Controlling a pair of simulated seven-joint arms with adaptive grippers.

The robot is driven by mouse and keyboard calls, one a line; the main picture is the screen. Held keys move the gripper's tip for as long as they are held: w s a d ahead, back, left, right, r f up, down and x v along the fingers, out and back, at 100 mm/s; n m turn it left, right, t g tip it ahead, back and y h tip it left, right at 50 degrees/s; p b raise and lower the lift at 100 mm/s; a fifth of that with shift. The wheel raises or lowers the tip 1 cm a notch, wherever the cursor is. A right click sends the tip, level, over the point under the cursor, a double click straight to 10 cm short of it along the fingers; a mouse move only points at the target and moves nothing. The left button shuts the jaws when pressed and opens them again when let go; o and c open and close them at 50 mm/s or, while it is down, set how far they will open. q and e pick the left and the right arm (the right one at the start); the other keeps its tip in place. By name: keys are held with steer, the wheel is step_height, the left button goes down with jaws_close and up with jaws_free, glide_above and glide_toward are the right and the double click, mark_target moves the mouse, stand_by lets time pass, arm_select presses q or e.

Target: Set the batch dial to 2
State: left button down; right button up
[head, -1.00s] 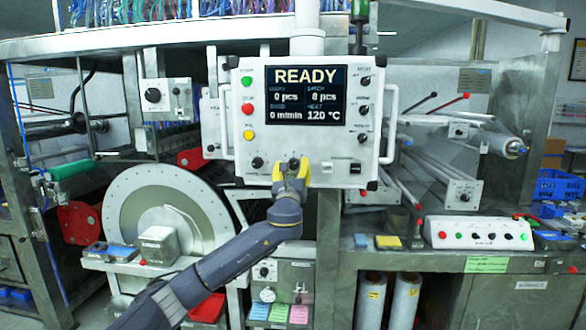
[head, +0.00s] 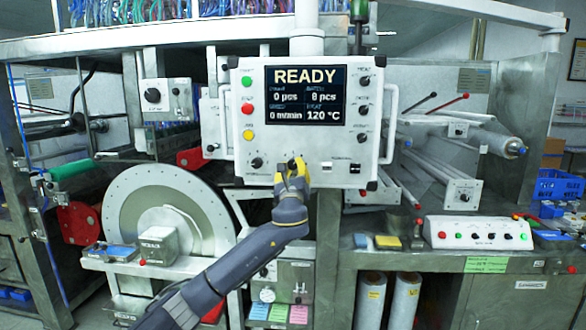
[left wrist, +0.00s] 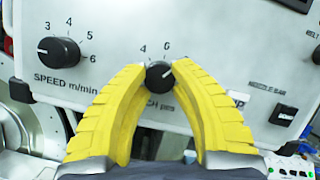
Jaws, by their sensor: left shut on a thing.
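The batch dial (left wrist: 158,76) is a small black knob low on the white control panel (head: 225,120). Its scale shows 4 and 6; the other marks and part of the "CH pcs" label are hidden by my fingers, and I cannot tell where its pointer stands. My left gripper (head: 291,166) has its yellow fingers on both sides of the knob, shut on it; the fingers also fill the left wrist view (left wrist: 160,80). The screen (head: 305,95) reads READY, 0 pcs, batch 8 pcs, 0 m/min and 120 °C. My right gripper is not in view.
The speed knob (left wrist: 59,53) sits left of the batch dial. A black rocker switch (left wrist: 283,115) is to its right. Green, red and yellow buttons run down the panel's left side, with further knobs on the right. A large round drum (head: 120,210) stands below left.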

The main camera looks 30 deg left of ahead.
arm_select(q)
steer(key=n+g+y, duration=0.1)
steer(key=n, duration=0.2)
steer(key=n+g, duration=0.1)
steer(key=n, duration=0.2)
steer(key=n+g+y, duration=0.1)
steer(key=n, duration=0.2)
steer(key=shift+w+d+g+y, duration=0.1)
steer(key=shift+d+g+y, duration=0.05)
steer(key=shift+g+y, duration=0.15)
steer(key=n+g, duration=0.1)
steer(key=n, duration=0.2)
steer(key=n+g, duration=0.1)
steer(key=n, duration=0.3)
steer(key=shift+d+g, duration=0.1)
steer(key=shift+g, duration=0.3)
steer(key=n, duration=0.2)
steer(key=n+g+h, duration=0.1)
steer(key=n, duration=0.3)
steer(key=shift+r+g+h, duration=0.25)
steer(key=shift+g+h, duration=0.05)
steer(key=n, duration=0.1)
steer(key=n+h, duration=0.1)
steer(key=n, duration=0.1)
steer(key=n+h, duration=0.1)
steer(key=shift+r, duration=0.25)
steer(key=shift+n+h, duration=0.3)
steer(key=shift+n, duration=0.1)
